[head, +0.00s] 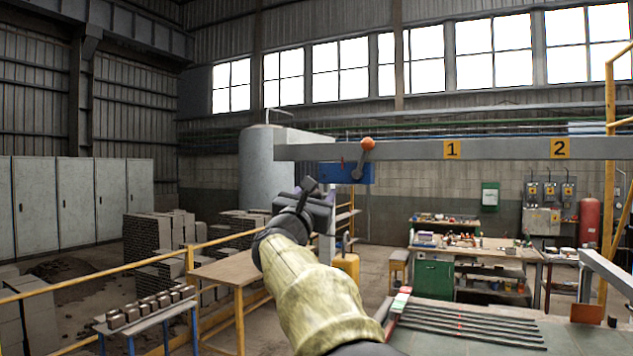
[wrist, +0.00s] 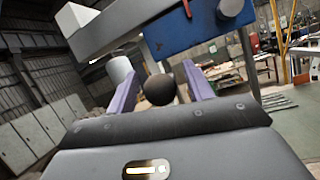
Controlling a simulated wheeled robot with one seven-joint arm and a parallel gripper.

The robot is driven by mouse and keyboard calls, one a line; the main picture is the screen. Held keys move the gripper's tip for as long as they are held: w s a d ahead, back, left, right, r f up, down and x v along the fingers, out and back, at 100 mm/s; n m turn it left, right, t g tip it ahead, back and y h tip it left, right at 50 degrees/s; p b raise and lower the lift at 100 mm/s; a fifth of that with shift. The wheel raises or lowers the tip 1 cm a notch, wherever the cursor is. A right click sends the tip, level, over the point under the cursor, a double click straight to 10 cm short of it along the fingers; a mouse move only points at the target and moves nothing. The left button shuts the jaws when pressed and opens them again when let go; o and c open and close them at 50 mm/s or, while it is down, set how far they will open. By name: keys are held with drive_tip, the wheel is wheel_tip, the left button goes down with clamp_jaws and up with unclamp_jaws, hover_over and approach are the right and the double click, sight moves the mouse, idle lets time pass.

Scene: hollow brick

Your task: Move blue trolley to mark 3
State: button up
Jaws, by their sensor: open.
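The blue trolley (head: 347,174) hangs on the grey overhead beam (head: 400,150), left of the yellow mark 1 (head: 452,149) and mark 2 (head: 559,148). I see no mark 3. My gripper (head: 318,190) is just left of and below the trolley in the head view. In the wrist view the trolley (wrist: 185,28) is above and beyond my open fingers (wrist: 160,92). A dark round knob (wrist: 160,89) shows between the fingers; I cannot tell whether they touch it or what it belongs to.
A yellow rail (head: 130,268) crosses the lower left by a bench with metal blocks (head: 150,305) and a brown table (head: 235,270). Brick stacks (head: 155,235) stand behind. A cluttered workbench (head: 470,250) is at right. A yellow frame (head: 610,130) stands near the beam's right end.

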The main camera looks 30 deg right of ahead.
drive_tip(key=shift+w+d+r, duration=0.2)
drive_tip(key=shift+w+d, duration=0.1)
drive_tip(key=shift+c, duration=0.2)
clamp_jaws()
drive_tip(key=shift+f, duration=0.1)
